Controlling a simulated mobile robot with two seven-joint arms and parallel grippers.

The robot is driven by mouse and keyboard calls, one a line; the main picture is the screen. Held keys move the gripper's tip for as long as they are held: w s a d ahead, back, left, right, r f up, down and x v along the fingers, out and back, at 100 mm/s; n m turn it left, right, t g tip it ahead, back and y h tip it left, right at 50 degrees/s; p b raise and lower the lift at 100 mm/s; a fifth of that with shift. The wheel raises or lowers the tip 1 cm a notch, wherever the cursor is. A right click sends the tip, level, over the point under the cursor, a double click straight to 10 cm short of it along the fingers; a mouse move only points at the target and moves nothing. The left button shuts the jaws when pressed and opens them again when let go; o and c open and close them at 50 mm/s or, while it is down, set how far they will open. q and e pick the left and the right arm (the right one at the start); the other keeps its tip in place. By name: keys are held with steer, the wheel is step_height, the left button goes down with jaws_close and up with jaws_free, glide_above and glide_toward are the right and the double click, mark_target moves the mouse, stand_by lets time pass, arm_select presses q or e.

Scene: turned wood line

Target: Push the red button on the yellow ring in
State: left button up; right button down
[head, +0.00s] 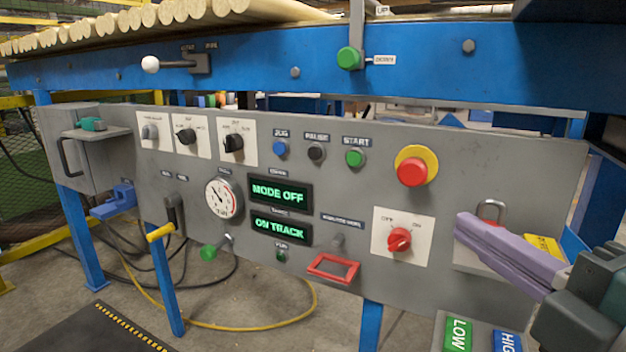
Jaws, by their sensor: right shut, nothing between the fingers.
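The red button (411,173) sits on the yellow ring (431,157) at the upper right of the grey control panel in the head view. It stands out from the ring. My right gripper (462,222) comes in from the right, its long lilac fingers shut together with nothing between them. The fingertips show below and to the right of the red button, apart from it in the picture. The fingers cover part of a plate with a padlock on the panel. My left gripper is not in view.
A red rotary switch (399,240) on a white plate is below the button. A green START button (354,158) is to its left. A padlock (491,210) is beside my right fingers. A blue beam (420,75) runs above the panel. Green and blue LOW and HIGH labels are at the bottom.

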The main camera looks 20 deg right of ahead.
glide_toward(404, 174)
steer(key=w+a, duration=0.3)
steer(key=w, duration=0.1)
steer(key=d, duration=0.1)
steer(key=w+d, duration=0.1)
steer(key=d, duration=0.1)
steer(key=shift+w, duration=0.25)
steer(key=shift+w+d, duration=0.2)
steer(key=shift+d, duration=0.05)
